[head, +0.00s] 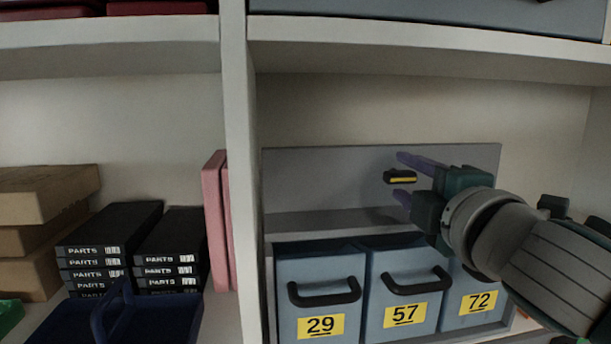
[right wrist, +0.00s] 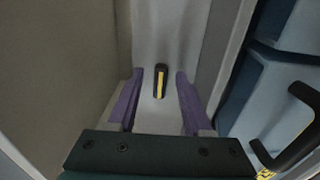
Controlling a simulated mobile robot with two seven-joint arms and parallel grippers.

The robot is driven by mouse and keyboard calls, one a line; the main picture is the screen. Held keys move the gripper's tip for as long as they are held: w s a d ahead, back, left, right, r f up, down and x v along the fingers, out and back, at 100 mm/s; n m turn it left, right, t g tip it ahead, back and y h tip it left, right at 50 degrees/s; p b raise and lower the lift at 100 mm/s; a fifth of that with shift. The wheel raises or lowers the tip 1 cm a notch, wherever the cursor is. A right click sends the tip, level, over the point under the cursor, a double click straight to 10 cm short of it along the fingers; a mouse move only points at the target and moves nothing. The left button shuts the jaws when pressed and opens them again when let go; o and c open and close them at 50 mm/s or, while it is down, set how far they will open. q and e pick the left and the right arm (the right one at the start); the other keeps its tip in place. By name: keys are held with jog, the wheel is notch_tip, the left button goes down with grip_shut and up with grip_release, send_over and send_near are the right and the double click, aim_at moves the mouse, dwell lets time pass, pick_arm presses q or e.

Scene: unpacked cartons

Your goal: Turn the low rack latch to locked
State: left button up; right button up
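The latch (head: 400,177) is a small black handle with a yellow stripe, on the grey back panel of the low rack (head: 320,180) above the numbered bins. In the head view its handle lies about level. My right gripper (head: 408,177) reaches in from the right with its two purple fingers apart, one above and one below the latch's height. In the right wrist view the latch (right wrist: 160,81) lies ahead, between and beyond the open fingertips (right wrist: 158,75). No contact shows. My left gripper is not in view.
Blue bins marked 29 (head: 320,290), 57 (head: 403,290) and 72 (head: 478,285) stand below the latch, with black handles sticking out. A shelf board (head: 420,50) runs above. A white upright (head: 240,170) stands to the left, with black PARTS boxes (head: 110,235) beyond it.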

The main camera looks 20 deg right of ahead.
jog(key=b+v, duration=0.2)
jog(key=v, duration=0.8)
jog(key=shift+b, duration=0.3)
jog(key=s+f+m+g, duration=0.55)
jog(key=f+m, duration=0.25)
jog(key=f, duration=0.3)
jog(key=s+a+f+m+g+y, duration=0.45)
jog(key=s+a+f+g, duration=0.4)
jog(key=s, duration=0.35)
notch_tip(320, 180, up, 27)
jog(key=p, duration=2.8)
jog(key=shift+r+m, duration=0.15)
jog(key=shift+m, duration=0.2)
